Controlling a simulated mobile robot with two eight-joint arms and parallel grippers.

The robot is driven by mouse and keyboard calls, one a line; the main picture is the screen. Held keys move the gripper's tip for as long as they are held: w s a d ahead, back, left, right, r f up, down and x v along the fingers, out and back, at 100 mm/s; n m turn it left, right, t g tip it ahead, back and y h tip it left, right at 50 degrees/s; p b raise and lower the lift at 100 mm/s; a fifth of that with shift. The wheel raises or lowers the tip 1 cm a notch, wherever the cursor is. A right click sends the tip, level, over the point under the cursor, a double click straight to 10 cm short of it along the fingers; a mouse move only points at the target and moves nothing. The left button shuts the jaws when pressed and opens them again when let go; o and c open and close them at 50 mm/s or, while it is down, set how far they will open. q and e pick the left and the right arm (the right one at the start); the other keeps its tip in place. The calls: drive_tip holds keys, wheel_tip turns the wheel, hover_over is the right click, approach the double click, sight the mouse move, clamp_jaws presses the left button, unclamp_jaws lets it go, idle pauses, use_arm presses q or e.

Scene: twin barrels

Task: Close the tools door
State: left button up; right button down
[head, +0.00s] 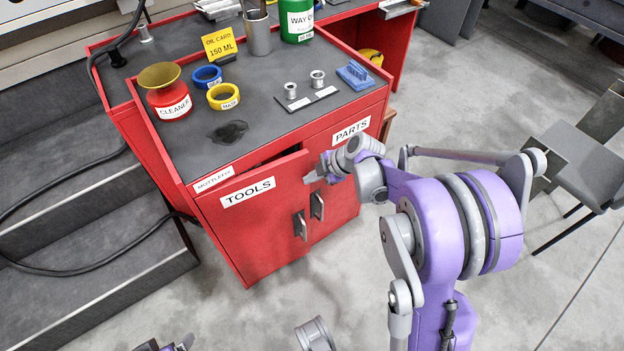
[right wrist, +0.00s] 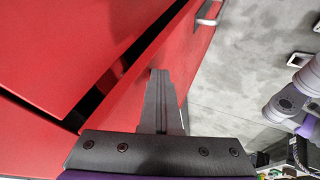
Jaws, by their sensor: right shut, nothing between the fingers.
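The red tools door (head: 255,225), with a white TOOLS label, is on the front of the red cabinet. It stands slightly ajar, with a dark gap along its top edge, and its metal handle (head: 300,226) hangs near its right side. In the right wrist view the tools door (right wrist: 125,90) lies along the dark gap. My right gripper (head: 312,174) is shut and empty at the door's upper right corner; its fingers (right wrist: 162,88) overlap the red panel in the wrist view. I cannot tell whether they touch it.
The red parts door (head: 343,185) is beside it on the right, with its own handle (head: 317,206). Grey steps (head: 100,230) are at left; a grey chair (head: 580,165) is at right.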

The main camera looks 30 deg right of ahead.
sight(303, 167)
drive_tip(key=w, duration=0.2)
drive_tip(key=w+n+p, duration=0.1)
drive_tip(key=w, duration=0.1)
drive_tip(key=shift+d+g+y, duration=0.15)
drive_tip(key=shift+g+y, duration=0.15)
use_arm(q)
drive_tip(key=shift+v, duration=0.85)
use_arm(e)
drive_tip(key=shift+w+r+n, duration=0.1)
drive_tip(key=shift+w+n, duration=0.1)
drive_tip(key=shift+n, duration=0.2)
use_arm(q)
drive_tip(key=shift+w, duration=0.15)
drive_tip(key=shift+d, duration=0.15)
